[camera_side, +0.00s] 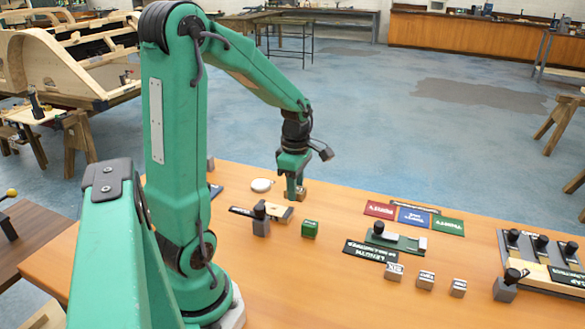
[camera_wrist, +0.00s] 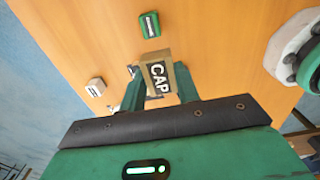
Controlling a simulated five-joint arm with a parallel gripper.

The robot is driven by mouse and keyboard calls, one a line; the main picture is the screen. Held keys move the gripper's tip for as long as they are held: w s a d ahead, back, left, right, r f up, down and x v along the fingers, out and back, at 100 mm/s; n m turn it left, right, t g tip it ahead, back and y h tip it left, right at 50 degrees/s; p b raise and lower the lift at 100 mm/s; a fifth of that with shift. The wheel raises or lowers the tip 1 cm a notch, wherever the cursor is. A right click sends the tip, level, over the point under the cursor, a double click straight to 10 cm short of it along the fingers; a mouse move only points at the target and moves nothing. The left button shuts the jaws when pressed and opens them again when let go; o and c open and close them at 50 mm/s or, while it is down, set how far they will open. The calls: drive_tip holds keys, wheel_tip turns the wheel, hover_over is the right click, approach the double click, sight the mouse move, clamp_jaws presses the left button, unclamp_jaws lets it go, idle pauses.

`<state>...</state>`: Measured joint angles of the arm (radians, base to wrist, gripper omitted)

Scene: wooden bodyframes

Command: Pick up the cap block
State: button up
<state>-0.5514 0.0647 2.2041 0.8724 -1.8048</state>
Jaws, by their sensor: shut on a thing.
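The cap block (camera_wrist: 157,76), a tan wooden block with a black "CAP" label, sits between the two green fingers of my gripper (camera_wrist: 158,88) in the wrist view. My gripper is shut on it. In the side view my gripper (camera_side: 295,190) points down at the far part of the orange table, and the cap block (camera_side: 302,193) shows partly behind the fingers. I cannot tell whether it touches the table.
A green block (camera_side: 309,229) and a grey block with a black knob (camera_side: 261,222) stand in front of my gripper. A round white item (camera_side: 261,185) lies to its left. Red, blue and green mats (camera_side: 415,217) lie right. Several small labelled blocks (camera_side: 426,280) stand nearer.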

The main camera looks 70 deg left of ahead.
drive_tip(key=shift+w+d+r, duration=0.25)
drive_tip(key=shift+d+r, duration=0.3)
drive_tip(key=shift+d, duration=0.3)
